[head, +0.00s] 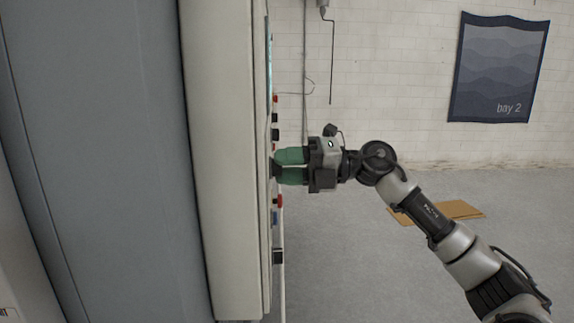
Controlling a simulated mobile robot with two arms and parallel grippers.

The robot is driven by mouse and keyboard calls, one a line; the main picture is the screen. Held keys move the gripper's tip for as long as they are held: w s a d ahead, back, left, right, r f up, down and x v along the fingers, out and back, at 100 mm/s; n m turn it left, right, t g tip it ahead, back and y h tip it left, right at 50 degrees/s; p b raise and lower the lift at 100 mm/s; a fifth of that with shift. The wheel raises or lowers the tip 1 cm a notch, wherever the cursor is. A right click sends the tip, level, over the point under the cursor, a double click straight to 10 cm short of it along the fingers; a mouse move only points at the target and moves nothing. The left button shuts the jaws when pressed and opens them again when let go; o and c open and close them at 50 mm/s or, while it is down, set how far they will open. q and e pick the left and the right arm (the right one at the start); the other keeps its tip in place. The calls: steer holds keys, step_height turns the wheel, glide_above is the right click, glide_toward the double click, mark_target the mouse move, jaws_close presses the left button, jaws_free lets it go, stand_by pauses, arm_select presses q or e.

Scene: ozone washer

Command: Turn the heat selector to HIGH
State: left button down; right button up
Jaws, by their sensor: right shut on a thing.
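The control panel (265,225) of the tall cabinet is seen almost edge-on, so its face and labels cannot be read. My right gripper (278,168) reaches in from the right, level with the panel's middle. Its green fingers are shut on a small dark knob (273,171) that sticks out from the panel. The fingers hide most of the knob, and its pointer position cannot be seen. I cannot read whether this knob is the heat selector. My left gripper is not in view.
Red (279,201), blue (275,217) and black (278,257) controls stick out below the gripped knob. Several more sit above it. A flat brown board (455,211) lies on the floor. A blue banner (498,68) hangs on the wall.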

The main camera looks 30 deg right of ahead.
steer(key=o, duration=0.9)
steer(key=b+v, duration=0.5)
steer(key=v, duration=0.6)
steer(key=shift+w+b, duration=0.1)
steer(key=shift+b, duration=0.3)
steer(key=shift+f, duration=0.1)
